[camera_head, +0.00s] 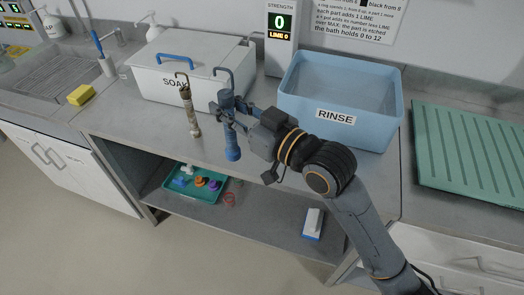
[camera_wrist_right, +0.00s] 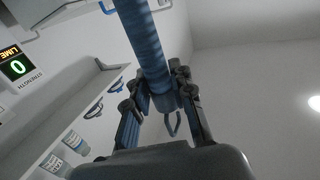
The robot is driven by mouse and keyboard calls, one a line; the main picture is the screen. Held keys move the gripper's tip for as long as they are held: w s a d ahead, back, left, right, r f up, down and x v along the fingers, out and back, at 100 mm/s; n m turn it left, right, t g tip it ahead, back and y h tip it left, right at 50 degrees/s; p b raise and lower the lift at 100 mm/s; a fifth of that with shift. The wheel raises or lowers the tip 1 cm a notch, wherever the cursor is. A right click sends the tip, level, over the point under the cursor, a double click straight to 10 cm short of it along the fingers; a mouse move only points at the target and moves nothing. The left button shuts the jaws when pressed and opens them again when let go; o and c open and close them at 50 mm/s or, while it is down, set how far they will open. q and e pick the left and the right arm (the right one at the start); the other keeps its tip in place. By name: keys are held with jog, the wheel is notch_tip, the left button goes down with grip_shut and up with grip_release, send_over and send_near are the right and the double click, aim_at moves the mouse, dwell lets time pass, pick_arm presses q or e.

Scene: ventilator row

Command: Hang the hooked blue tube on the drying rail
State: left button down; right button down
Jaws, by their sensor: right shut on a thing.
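The blue tube (camera_head: 232,143) is upright in the head view, with a dark grey hook (camera_head: 222,74) at its top. My right gripper (camera_head: 229,110) is shut around its upper part, beside the SOAK box. The tube (camera_wrist_right: 145,45) also runs between the fingers of my right gripper (camera_wrist_right: 160,98) in the right wrist view. A small metal loop shows just beyond the fingers there. I cannot pick out the drying rail with certainty in either view. My left gripper is not in view.
A brown hooked tube (camera_head: 193,120) stands just left of the blue one. The white SOAK box (camera_head: 150,82) is behind, the blue RINSE tub (camera_head: 300,103) right, and a green ribbed mat (camera_head: 465,160) far right. A teal tray (camera_head: 175,195) sits on the lower shelf.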

jog(key=shift+w+d, duration=0.1)
jog(key=shift+w, duration=0.1)
jog(key=w+d+f+b, duration=0.3)
jog(key=w+d+f, duration=0.3)
jog(key=w+f, duration=0.6)
jog(key=shift+w+f, duration=0.15)
jog(key=shift+f, duration=0.2)
jog(key=c, duration=1.1)
grip_release()
jog(key=shift+c, duration=0.2)
